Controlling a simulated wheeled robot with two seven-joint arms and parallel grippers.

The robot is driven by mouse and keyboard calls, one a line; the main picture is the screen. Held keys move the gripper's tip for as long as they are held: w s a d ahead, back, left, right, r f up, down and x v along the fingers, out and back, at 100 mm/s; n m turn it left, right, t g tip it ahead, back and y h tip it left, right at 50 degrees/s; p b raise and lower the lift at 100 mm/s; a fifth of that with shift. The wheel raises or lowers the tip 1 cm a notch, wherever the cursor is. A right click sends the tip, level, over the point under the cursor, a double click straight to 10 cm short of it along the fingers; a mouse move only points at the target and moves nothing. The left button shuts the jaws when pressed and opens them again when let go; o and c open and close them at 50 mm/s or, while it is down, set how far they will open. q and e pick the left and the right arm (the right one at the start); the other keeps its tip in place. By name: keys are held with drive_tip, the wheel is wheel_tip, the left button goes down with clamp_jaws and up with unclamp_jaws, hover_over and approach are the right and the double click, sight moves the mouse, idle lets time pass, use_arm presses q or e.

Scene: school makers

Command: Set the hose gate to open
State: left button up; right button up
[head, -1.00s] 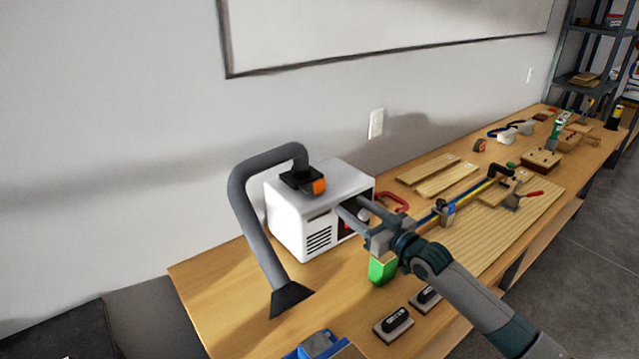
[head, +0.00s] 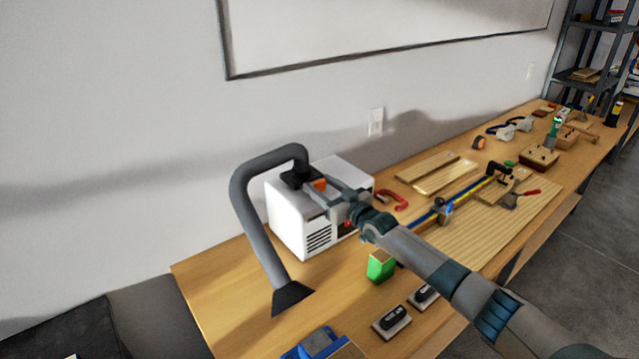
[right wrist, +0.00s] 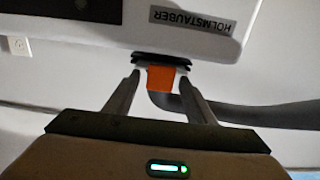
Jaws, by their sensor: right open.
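The hose gate is an orange tab (head: 320,184) on a black collar (head: 297,177) on top of a white dust extractor (head: 287,215). A grey hose (head: 240,195) rises from the collar and bends down to a black nozzle on the bench. My right gripper (head: 322,190) is open at the tab. In the right wrist view the orange tab (right wrist: 160,78) sits between its two fingertips, with small gaps seeming to show on both sides. Whether the fingers touch it I cannot tell. My left gripper is not in view.
The wooden bench (head: 215,290) runs along the wall. A green block (head: 380,266), a red clamp (head: 392,200), sanding blocks (head: 391,322) and boards (head: 445,178) lie to the right. A blue item (head: 318,342) is at the front edge. The bench left of the extractor is mostly clear.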

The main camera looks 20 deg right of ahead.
drive_tip(key=shift+w+a, duration=0.15)
drive_tip(key=shift+w, duration=0.35)
